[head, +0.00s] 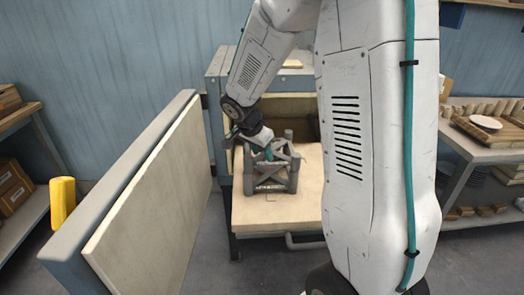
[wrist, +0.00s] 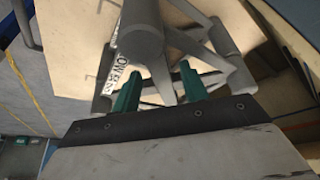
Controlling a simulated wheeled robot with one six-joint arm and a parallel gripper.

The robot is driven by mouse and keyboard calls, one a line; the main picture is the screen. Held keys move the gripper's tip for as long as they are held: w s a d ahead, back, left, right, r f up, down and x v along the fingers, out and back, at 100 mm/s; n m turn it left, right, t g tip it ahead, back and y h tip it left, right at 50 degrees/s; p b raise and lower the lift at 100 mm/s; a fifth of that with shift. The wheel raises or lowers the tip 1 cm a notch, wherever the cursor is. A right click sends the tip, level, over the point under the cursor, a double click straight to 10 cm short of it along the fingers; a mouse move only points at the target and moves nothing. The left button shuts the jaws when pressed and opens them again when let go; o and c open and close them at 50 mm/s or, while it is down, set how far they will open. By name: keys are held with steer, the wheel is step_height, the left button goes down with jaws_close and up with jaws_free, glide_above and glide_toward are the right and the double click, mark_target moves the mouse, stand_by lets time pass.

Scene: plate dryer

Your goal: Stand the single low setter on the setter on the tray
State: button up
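A grey setter (head: 272,178) with corner posts and cross braces stands upright on the pale tray (head: 240,214) in front of the open dryer. I cannot tell whether this is one setter or two stacked. In the wrist view, a round post and braces of a setter (wrist: 142,40) lie just ahead of my gripper, with partly hidden lettering on its side. My gripper (wrist: 159,88) is low at the setter's top, its two green fingers apart on either side of a brace. Slight gaps show beside the brace. In the head view, my gripper (head: 268,152) partly covers the setter's top.
A side shelf (head: 490,150) at the right holds a plate (head: 485,122) and wooden pieces. A left rack (head: 15,185) holds boxes. My arm hides the middle right.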

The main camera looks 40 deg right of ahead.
steer(key=shift+r, duration=0.25)
steer(key=v, duration=1.2)
steer(key=s+a+n+y, duration=0.1)
steer(key=s+a+n, duration=0.3)
steer(key=s, duration=0.5)
steer(key=s+a+r+n+y, duration=0.1)
steer(key=s+a+n+y, duration=0.1)
steer(key=s+a+n, duration=0.2)
steer(key=s+a+r+n+y, duration=0.1)
steer(key=s+a+n, duration=0.3)
steer(key=s, duration=0.9)
steer(key=n, duration=0.3)
steer(key=shift+s+r+n, duration=0.25)
steer(key=shift+s+n, duration=0.05)
steer(key=shift+n, duration=0.1)
steer(key=shift+t, duration=0.3)
steer(key=shift+c, duration=0.7)
steer(key=shift+w, duration=0.1)
